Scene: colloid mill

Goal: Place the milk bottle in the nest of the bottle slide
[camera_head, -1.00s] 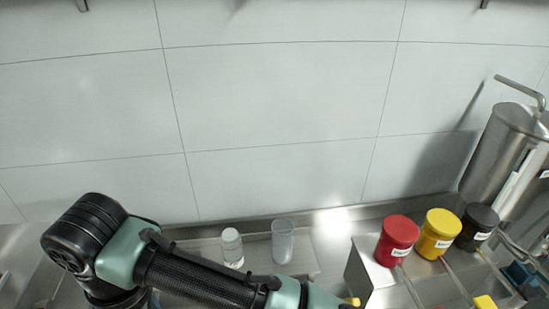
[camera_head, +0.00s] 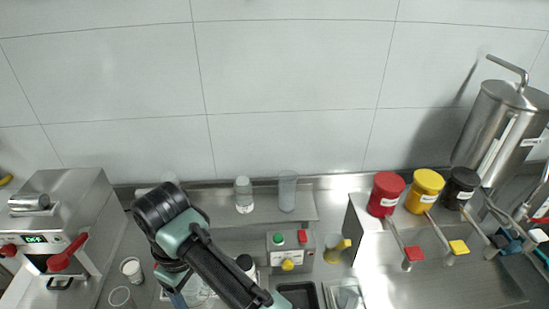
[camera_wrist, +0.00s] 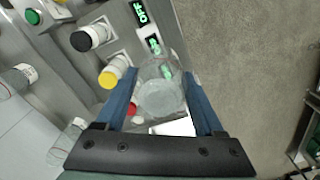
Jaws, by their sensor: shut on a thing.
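My gripper (camera_wrist: 160,98) has two blue fingers on either side of a clear, round vessel (camera_wrist: 161,97). They are shut on it, and I take it for the milk bottle. I look at it from above, and its contents are hard to make out. In the head view my arm covers most of the gripper, and the held bottle is not clear there. I cannot make out the bottle slide or its nest with certainty in either view.
A control box with a yellow knob (camera_head: 288,265) stands right of my arm. A capped bottle (camera_head: 244,195) and a clear cup (camera_head: 287,191) stand on the back ledge. Red (camera_head: 386,194), yellow (camera_head: 425,191) and black (camera_head: 461,188) containers stand right. A steel machine (camera_head: 60,215) stands left.

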